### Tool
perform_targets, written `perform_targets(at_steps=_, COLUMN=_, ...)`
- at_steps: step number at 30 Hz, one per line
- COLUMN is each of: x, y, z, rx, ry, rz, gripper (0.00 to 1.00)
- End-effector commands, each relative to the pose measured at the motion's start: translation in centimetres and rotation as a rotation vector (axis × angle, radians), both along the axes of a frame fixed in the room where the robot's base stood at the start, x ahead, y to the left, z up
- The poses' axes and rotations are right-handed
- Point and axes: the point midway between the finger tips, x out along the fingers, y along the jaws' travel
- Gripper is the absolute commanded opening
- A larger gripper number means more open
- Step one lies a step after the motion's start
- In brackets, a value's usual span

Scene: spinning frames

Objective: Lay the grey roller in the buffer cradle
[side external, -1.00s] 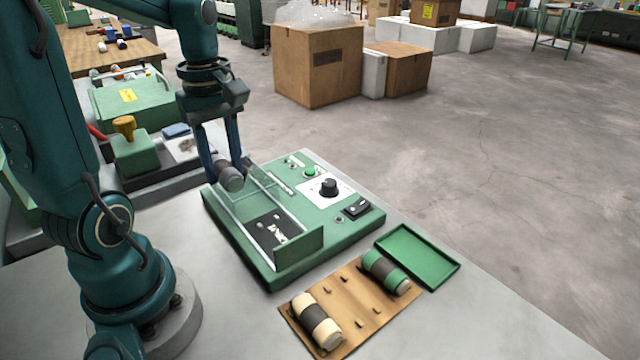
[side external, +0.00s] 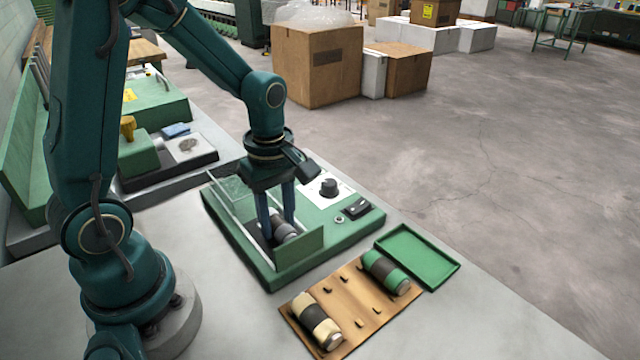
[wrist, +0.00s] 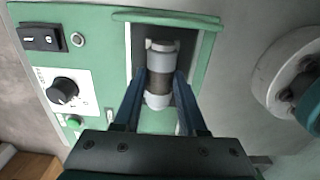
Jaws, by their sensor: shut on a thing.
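The grey roller (side external: 285,230), with a dark band around its middle, is between the fingers of my gripper (side external: 277,226). My gripper is shut on it, and the fingers point down. In the wrist view the roller (wrist: 159,94) lies lengthwise between the two blue fingers (wrist: 160,84), over the dark recess of the green machine (wrist: 112,70). It is close to the machine's upright end plate (side external: 300,248). Whether it touches the recess floor I cannot tell. Which part is the buffer cradle is not marked; the wooden board (side external: 352,302) has pegs and a bare middle.
A cream roller (side external: 316,320) and a green roller (side external: 386,272) lie on the wooden board. An empty green tray (side external: 447,272) sits beside it. The machine's knob (side external: 328,187) and switch (side external: 357,209) are right of my gripper. The grey bench is clear at front left.

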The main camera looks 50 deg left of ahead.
Motion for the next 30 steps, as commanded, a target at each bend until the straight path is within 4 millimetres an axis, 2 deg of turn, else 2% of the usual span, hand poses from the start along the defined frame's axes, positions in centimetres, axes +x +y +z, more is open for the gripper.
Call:
perform_targets(at_steps=10, x=0.0, y=0.0, z=-0.3, rx=0.000, ry=0.001, rz=0.000, gripper=0.00)
perform_targets(at_steps=11, x=0.0, y=0.0, z=-0.3, rx=0.000, ry=0.000, rz=0.000, gripper=0.52)
perform_targets(at_steps=12, x=0.0, y=0.0, z=-0.2, rx=0.000, ry=0.000, rz=0.000, gripper=0.68)
perform_targets(at_steps=13, x=0.0, y=0.0, z=-0.2, rx=0.000, ry=0.000, rz=0.000, gripper=0.71)
perform_targets(at_steps=23, x=0.0, y=0.0, z=-0.1, rx=0.000, ry=-0.002, rz=0.000, gripper=0.71)
perform_targets(at_steps=26, x=0.1, y=0.0, z=0.6, rx=0.001, ry=-0.004, rz=0.000, gripper=0.71)
perform_targets(at_steps=30, x=0.1, y=0.1, z=2.6, rx=0.002, ry=-0.008, rz=0.000, gripper=0.71)
